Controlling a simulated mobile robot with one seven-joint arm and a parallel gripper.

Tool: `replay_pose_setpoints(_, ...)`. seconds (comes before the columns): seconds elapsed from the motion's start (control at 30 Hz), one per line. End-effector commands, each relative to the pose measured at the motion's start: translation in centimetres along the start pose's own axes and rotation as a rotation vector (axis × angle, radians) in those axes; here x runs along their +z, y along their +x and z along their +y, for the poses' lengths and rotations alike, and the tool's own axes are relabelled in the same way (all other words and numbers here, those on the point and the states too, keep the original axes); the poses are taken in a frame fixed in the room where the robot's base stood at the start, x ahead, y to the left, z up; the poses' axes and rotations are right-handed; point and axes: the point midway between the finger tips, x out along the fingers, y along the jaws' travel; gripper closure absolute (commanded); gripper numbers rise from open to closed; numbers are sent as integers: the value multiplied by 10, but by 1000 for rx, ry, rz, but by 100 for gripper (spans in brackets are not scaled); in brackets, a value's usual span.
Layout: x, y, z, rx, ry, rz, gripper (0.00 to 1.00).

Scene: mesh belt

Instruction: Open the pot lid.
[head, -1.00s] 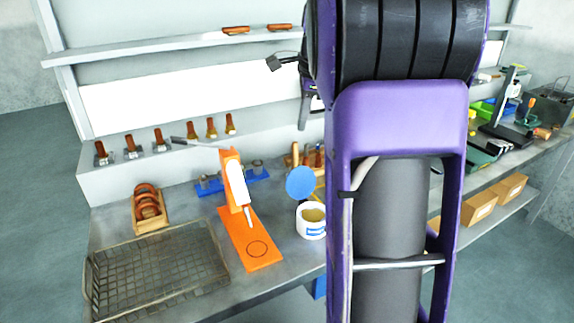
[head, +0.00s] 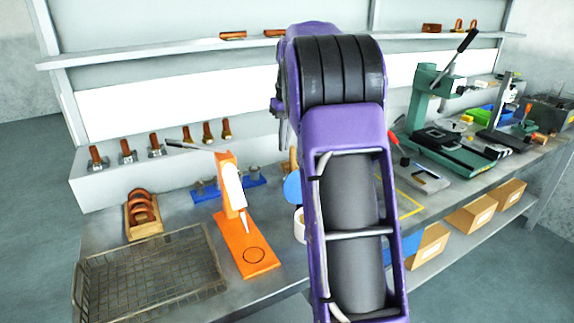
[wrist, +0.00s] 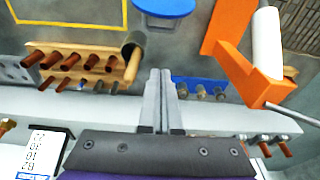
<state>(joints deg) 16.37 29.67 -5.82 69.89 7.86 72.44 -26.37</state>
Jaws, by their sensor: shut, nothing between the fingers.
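The pot is a small white tub (head: 299,226) on the bench right of the orange stand. My arm hides most of it in the head view. Its round blue lid (head: 292,189) stands raised and tilted up at the back of the pot, partly hidden by my arm. In the wrist view the blue lid (wrist: 165,7) is at the top edge, cut off by the frame. My gripper (wrist: 158,75) is shut and empty in the wrist view, with its tips pointing toward the lid and apart from it. The head view does not show its fingertips.
An orange stand (head: 246,245) and a wire basket (head: 150,270) are left of the pot. A wooden rack of brown-handled tools (wrist: 75,62) and a blue holder (wrist: 200,90) lie near my fingers. A green press (head: 450,145) stands at the right.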

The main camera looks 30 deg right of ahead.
Motion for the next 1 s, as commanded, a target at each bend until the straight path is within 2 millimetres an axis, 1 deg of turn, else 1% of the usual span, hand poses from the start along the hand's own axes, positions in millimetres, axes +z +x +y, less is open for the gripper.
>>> replay_pose_setpoints(0.17,1,25,0,-2,-2,-4,100)
replay_pose_setpoints(0.53,1,103,0,-1,-1,-4,100)
replay_pose_setpoints(0.6,10,89,0,2,0,2,100)
replay_pose_setpoints(0.7,20,82,0,1,1,2,100)
replay_pose_setpoints(0.83,28,75,0,0,0,1,100)
replay_pose_setpoints(1.0,32,73,0,0,0,0,100)
